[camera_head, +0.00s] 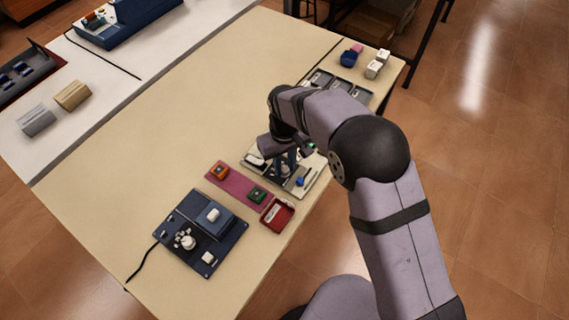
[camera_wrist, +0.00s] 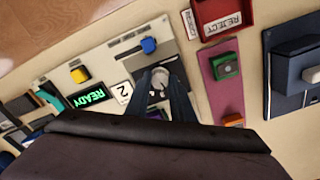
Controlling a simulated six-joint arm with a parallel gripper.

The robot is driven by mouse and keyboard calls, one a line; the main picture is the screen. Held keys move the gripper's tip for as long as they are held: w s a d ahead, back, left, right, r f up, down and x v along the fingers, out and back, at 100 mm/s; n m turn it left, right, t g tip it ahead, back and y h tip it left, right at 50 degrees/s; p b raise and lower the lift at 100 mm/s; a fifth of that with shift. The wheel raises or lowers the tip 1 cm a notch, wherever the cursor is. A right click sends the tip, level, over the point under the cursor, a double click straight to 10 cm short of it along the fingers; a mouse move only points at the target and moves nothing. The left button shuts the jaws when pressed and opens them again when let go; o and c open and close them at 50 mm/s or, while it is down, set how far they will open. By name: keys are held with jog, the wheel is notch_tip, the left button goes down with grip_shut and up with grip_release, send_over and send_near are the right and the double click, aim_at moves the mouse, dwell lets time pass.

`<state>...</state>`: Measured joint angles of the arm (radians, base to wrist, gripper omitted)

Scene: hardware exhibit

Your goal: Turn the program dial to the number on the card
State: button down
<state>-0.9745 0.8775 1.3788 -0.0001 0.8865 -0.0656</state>
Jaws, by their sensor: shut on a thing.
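The program dial (camera_wrist: 159,79) is a pale round knob on a cream and grey panel (camera_wrist: 128,45). My gripper (camera_wrist: 161,85) is shut on the dial, with one dark finger on each side of it. The dial's pointer and scale are too small to read. A white card (camera_wrist: 123,92) with a black 2 lies just left of the dial in the wrist view. In the head view my gripper (camera_head: 284,163) reaches down to the panel (camera_head: 308,187), and my wrist hides the dial.
A red REJECT tray (camera_wrist: 225,18) and a maroon mat (camera_wrist: 226,96) with green and orange blocks lie right. A navy panel (camera_head: 228,250) stands nearby.

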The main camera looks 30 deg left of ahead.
aim_at(285, 168)
dwell(0.3)
jog(key=c, duration=1.5)
grip_release()
jog(key=shift+c, duration=0.2)
jog(key=shift+r, duration=0.1)
jog(key=shift+r+b, duration=0.95)
jog(key=shift+r, duration=2.7)
